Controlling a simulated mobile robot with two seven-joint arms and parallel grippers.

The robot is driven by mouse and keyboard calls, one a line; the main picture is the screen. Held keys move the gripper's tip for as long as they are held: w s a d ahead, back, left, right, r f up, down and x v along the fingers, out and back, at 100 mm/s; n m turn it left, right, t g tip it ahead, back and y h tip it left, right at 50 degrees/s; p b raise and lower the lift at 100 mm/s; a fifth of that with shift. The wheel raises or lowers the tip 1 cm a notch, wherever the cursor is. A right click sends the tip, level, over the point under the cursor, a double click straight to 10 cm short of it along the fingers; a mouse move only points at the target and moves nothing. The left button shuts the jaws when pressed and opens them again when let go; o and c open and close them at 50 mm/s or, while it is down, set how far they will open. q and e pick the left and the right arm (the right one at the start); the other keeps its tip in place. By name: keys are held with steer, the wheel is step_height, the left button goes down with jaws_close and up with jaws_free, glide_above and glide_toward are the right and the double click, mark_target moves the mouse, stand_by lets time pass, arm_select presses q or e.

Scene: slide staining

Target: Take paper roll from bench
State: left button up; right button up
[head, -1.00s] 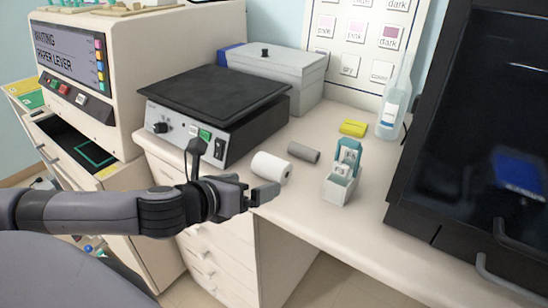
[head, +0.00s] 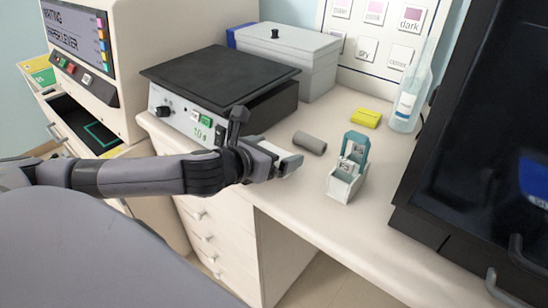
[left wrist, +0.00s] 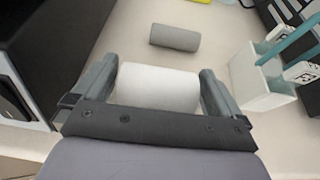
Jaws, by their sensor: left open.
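The white paper roll (left wrist: 158,88) lies on the bench in the left wrist view, between the two fingers of my open left gripper (left wrist: 156,76). A narrow gap seems to show beside the right finger; I cannot tell if the left finger touches the roll. In the head view my left gripper (head: 284,162) is low over the bench front edge and hides most or all of the white roll. A grey roll (head: 310,143) lies just beyond it, also seen in the left wrist view (left wrist: 174,38). My right gripper is not in view.
A white and teal box (head: 344,183) stands right of the gripper. A black-topped device (head: 215,80) stands to the left. Behind are a yellow block (head: 367,118) and a clear bottle (head: 405,108). A large dark cabinet (head: 480,140) bounds the right side.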

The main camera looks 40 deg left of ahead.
arm_select(q)
steer(key=shift+x, duration=0.95)
steer(key=c, duration=0.8)
steer(key=shift+r, duration=0.1)
steer(key=shift+c, duration=0.2)
